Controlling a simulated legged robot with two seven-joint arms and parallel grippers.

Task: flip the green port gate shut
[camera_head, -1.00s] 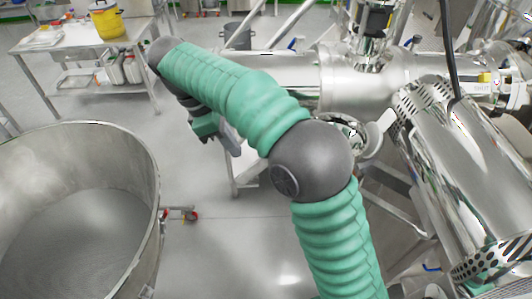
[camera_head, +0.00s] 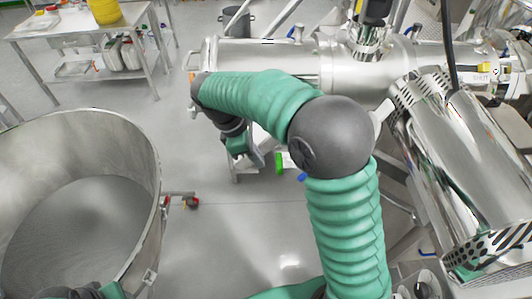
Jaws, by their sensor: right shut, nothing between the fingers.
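A small bright green plate (camera_head: 279,163), which looks like the port gate, shows beside a white panel below the steel cylinder. My right arm partly hides this area, and I cannot tell the plate's angle. My right gripper (camera_head: 256,163) points down just left of the green plate, with a small gap between them in the picture. Its grey fingers are shut and empty. Dark grey and green parts of my left arm (camera_head: 85,291) show at the bottom left edge. The left fingers cannot be made out.
A large round steel vessel (camera_head: 158,160) fills the lower left. A horizontal steel cylinder (camera_head: 265,62) crosses behind my right arm. A shiny steel motor housing (camera_head: 470,165) stands at the right. A steel table (camera_head: 60,25) is at the back left. The floor in the middle is clear.

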